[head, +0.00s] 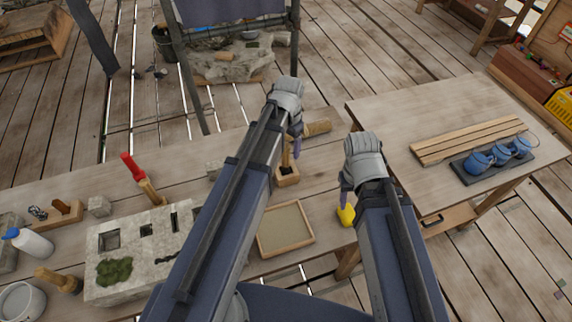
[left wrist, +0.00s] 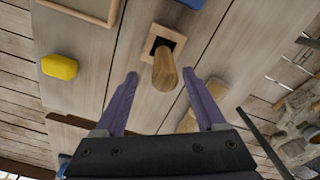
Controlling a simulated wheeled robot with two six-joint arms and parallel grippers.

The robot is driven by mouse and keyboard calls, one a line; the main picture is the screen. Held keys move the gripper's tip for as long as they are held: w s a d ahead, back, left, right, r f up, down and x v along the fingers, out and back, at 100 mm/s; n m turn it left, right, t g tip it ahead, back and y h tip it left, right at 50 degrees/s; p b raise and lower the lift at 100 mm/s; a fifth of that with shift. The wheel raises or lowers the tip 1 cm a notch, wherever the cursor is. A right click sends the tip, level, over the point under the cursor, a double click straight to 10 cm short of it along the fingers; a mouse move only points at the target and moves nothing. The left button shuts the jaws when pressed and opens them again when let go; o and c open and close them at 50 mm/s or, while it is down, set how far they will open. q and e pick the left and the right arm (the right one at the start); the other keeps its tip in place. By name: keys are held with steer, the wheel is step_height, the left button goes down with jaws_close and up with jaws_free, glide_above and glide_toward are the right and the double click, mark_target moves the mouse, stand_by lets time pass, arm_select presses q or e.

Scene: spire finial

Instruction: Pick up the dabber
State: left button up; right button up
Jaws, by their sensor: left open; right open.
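The dabber (left wrist: 165,72) has a round wooden handle and stands upright in a square wooden holder (left wrist: 150,47); its lower end is hidden inside. In the head view the holder (head: 287,179) sits on the workbench, with the dabber (head: 285,157) partly hidden by my left arm. My left gripper (head: 296,148) is open above it. In the left wrist view the open fingers (left wrist: 160,75) lie on either side of the handle, with gaps showing. My right gripper (head: 345,197) is open and empty, just above a yellow block (head: 346,216).
A wooden tray (head: 259,240) lies in front of the holder, and a wooden mallet-like piece (head: 318,128) lies behind it. A pale stone block (head: 130,245) and a red-handled tool (head: 133,168) are at left. Blue pots (head: 479,162) stand on the side table at right.

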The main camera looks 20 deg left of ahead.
mark_target(286, 156)
arm_select(q)
steer(key=shift+f, duration=0.1)
steer(key=f+b, duration=0.5)
steer(key=shift+a, duration=0.4)
jaws_close()
stand_by(0.4)
